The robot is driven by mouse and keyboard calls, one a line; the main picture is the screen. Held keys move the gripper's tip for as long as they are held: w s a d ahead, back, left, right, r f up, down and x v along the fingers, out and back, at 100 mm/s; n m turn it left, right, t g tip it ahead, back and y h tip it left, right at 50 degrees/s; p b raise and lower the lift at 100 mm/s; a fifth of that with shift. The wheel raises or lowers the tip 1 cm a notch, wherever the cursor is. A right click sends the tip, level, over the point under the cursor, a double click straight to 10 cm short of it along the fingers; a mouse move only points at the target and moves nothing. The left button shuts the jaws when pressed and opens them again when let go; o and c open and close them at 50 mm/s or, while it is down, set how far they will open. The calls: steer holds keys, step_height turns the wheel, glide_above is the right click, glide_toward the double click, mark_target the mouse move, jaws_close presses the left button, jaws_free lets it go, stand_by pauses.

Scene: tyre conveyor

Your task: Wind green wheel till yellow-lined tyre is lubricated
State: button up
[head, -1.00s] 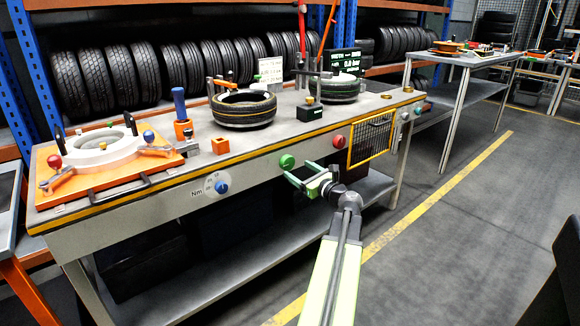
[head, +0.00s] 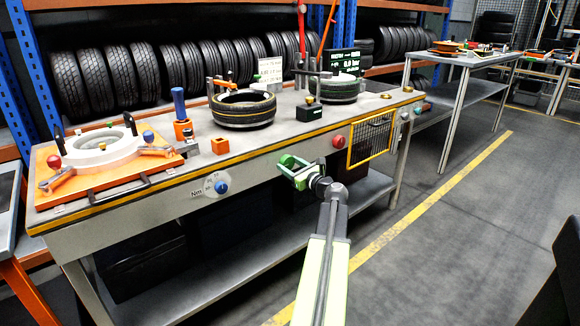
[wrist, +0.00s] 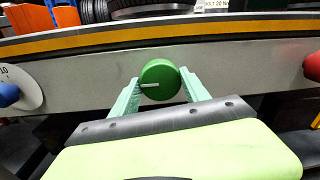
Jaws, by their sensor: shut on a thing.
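The green wheel (wrist: 158,74) is a round green knob on the bench's front panel, with a pale mark on its face. My gripper (wrist: 160,88) is shut on it, one finger at each side, in the wrist view. A black tyre with a thin yellowish line (head: 243,108) lies flat on the bench top, left of the wheel. A second tyre (head: 340,91) lies further right, before a dark display. Lubricant on either tyre cannot be made out.
A blue knob with a dial (head: 221,187) is left of the wheel; a red button (head: 338,142) and yellow-framed grille (head: 371,140) are right. An orange plate with a white ring (head: 105,150) sits at the bench's left end.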

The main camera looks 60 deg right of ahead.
steer(key=c, duration=0.3)
steer(key=shift+c, duration=0.2)
